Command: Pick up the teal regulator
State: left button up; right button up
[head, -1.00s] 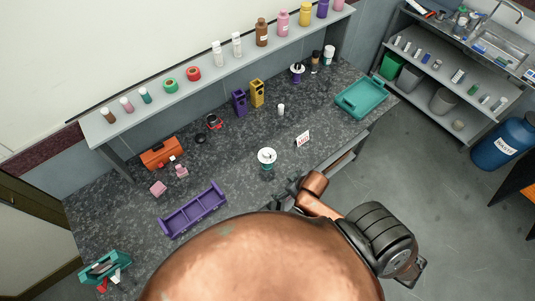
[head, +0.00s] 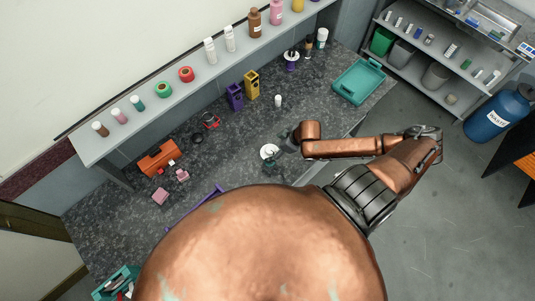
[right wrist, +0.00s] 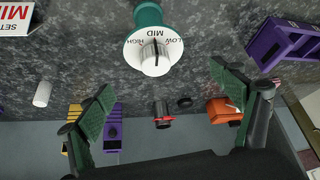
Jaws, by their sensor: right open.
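The teal regulator stands on the dark speckled bench, with its white dial (head: 268,152) showing in the head view beside my right gripper (head: 282,148). In the right wrist view the teal body (right wrist: 148,14) and the white dial, marked LOW, MID and HIGH, are at the top centre, beyond the fingertips. My right gripper (right wrist: 168,92) is open there, its green-padded fingers wide apart with nothing between them. In the head view my own arm covers part of the regulator's surroundings. My left gripper is not in view.
A purple rack (right wrist: 285,45) and an orange box (right wrist: 223,110) lie to the right in the wrist view. A white sign (right wrist: 16,16) and a small white bottle (right wrist: 42,94) are to the left. A teal tray (head: 359,82) sits at the bench's right end.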

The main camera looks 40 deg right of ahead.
aim_at(272, 150)
jog(key=f, duration=0.2)
jog(key=shift+w+f+p, duration=0.35)
jog(key=x, duration=0.3)
jog(key=shift+f+p, duration=0.35)
jog(key=shift+f, duration=0.1)
jog(key=shift+w, duration=0.1)
jog(key=c, duration=1.3)
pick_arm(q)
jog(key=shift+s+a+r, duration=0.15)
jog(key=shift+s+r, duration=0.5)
pick_arm(e)
jog(key=c, duration=0.6)
